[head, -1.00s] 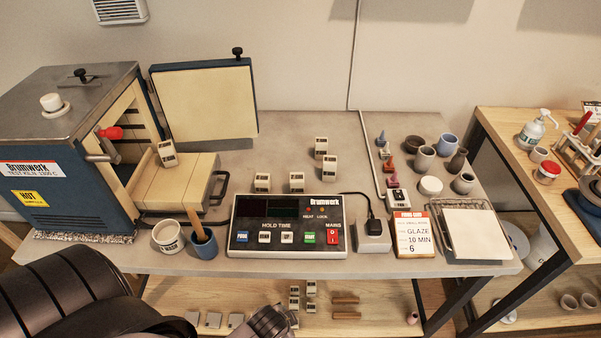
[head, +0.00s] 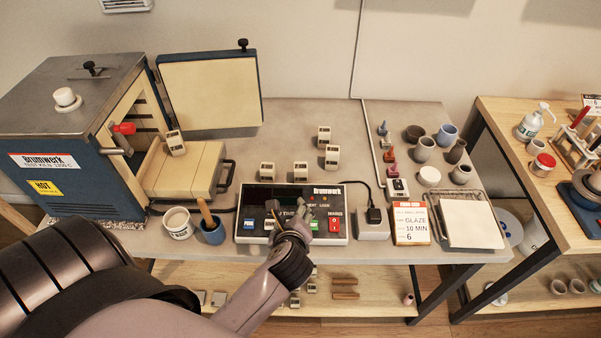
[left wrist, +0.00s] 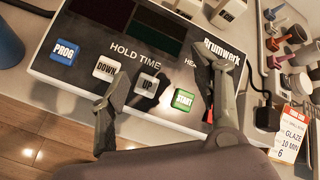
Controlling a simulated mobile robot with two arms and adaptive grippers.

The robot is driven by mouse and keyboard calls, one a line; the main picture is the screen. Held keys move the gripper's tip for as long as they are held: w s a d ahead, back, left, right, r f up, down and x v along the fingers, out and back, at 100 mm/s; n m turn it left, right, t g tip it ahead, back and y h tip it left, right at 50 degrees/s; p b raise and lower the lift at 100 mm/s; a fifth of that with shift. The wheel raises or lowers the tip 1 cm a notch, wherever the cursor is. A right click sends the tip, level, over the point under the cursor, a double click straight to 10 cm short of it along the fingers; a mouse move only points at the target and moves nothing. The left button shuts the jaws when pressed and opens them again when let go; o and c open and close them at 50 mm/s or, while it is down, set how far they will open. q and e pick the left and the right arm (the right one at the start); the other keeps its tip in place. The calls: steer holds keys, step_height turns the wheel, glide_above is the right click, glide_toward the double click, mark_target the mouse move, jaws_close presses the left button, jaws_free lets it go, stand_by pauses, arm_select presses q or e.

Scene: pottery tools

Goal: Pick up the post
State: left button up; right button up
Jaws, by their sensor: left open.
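Several small beige posts with dark faces stand on the grey table: one left of centre (head: 267,171), one beside it (head: 300,171), and a pair farther back (head: 324,135) (head: 332,157). Another similar post (head: 174,142) stands tilted on the kiln's cream slab. I cannot tell which post is meant. My left gripper (head: 290,212) is open and empty over the control box, in front of the posts. In the left wrist view its fingers (left wrist: 163,85) spread above the box's buttons, and parts of two posts (left wrist: 186,7) (left wrist: 229,11) show at the top edge. My right gripper is out of view.
A white cup (head: 178,225) and blue cup (head: 213,234) with a handle stand left. A plug block (head: 372,226) and glaze card (head: 411,225) are right. The kiln (head: 62,140) fills the left.

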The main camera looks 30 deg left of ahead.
arm_select(q)
steer(key=w+r+m+t+y, duration=0.1)
steer(key=w+r+m+t, duration=0.1)
steer(key=w+r+m, duration=0.3)
steer(key=m+p, duration=0.2)
glide_toward(301, 168)
steer(key=w+a, duration=0.2)
steer(key=w, duration=0.1)
steer(key=shift+w+a+f, duration=0.15)
steer(key=shift+a+f, duration=0.1)
steer(key=shift+f, duration=0.15)
steer(key=shift+d+f+x, duration=0.1)
steer(key=shift+f+x, duration=0.05)
steer(key=shift+x, duration=0.75)
steer(key=shift+d+f+x, duration=0.1)
steer(key=shift+f+x, duration=0.05)
steer(key=shift+x, duration=0.75)
steer(key=shift+d+f+x, duration=0.1)
steer(key=shift+f+x, duration=0.05)
steer(key=shift+x, duration=0.7)
steer(key=shift+c, duration=0.4)
steer(key=shift+y, duration=0.3)
steer(key=shift+c, duration=0.7)
steer(key=c, duration=1.1)
steer(key=shift+c, duration=0.3)
